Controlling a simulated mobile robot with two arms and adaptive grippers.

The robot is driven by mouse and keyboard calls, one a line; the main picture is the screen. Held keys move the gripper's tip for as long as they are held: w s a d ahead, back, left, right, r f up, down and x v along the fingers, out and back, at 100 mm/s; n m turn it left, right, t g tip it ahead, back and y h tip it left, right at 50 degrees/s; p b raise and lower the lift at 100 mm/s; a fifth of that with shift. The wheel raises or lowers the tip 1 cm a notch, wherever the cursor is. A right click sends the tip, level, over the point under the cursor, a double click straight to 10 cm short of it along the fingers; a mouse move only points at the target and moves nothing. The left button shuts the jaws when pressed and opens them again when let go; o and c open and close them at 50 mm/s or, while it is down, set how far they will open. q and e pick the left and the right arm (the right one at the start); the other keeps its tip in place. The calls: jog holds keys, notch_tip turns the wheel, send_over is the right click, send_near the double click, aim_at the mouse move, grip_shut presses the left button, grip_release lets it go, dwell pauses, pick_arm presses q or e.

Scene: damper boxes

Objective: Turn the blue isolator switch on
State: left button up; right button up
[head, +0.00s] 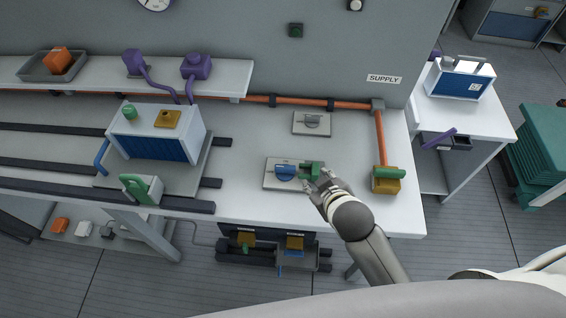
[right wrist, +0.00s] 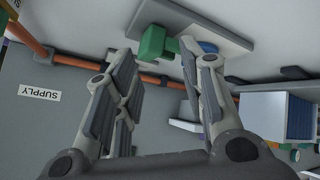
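The blue isolator switch (head: 285,172) sits on a light grey plate (head: 272,184) on the bench top. A green block (head: 313,168) is on the same plate, just right of the blue part. My right gripper (head: 318,184) reaches in from the lower right, with its fingers close to the green block. In the right wrist view the two fingers (right wrist: 165,75) are spread apart, with the green block (right wrist: 154,42) beyond and between their tips. The blue part (right wrist: 208,47) is partly hidden behind one finger there. Contact cannot be told. My left gripper is not in view.
A second plate with a grey knob (head: 312,123) lies behind. A white-and-blue box (head: 157,135) stands to the left. An orange pipe (head: 320,103) runs along the back wall, below the SUPPLY sign (head: 384,79).

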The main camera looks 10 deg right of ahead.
jog(key=w+a+r+n+t+y, duration=0.3)
jog(key=w+a+r+n+t, duration=0.25)
jog(key=r, duration=0.45)
jog(key=w+a+r+n+t+y, duration=0.35)
jog(key=w+a+r+n, duration=0.2)
jog(key=a+r, duration=0.4)
jog(key=s+a+r+n+g+y, duration=0.1)
jog(key=a+r+n+g+y, duration=0.2)
jog(key=a+r+n+y, duration=0.5)
jog(key=s+a+n+g+y, duration=0.5)
jog(key=a+n+g, duration=0.25)
jog(key=n, duration=0.35)
jog(key=n+g+h, duration=0.8)
jog(key=n+h, duration=0.8)
jog(key=h, duration=0.4)
send_over(283, 167)
notch_tip(283, 167, down, 21)
jog(key=shift+y, duration=0.25)
notch_tip(283, 167, down, 9)
jog(key=p, duration=0.3)
jog(key=shift+r, duration=0.1)
jog(key=shift+f, duration=0.7)
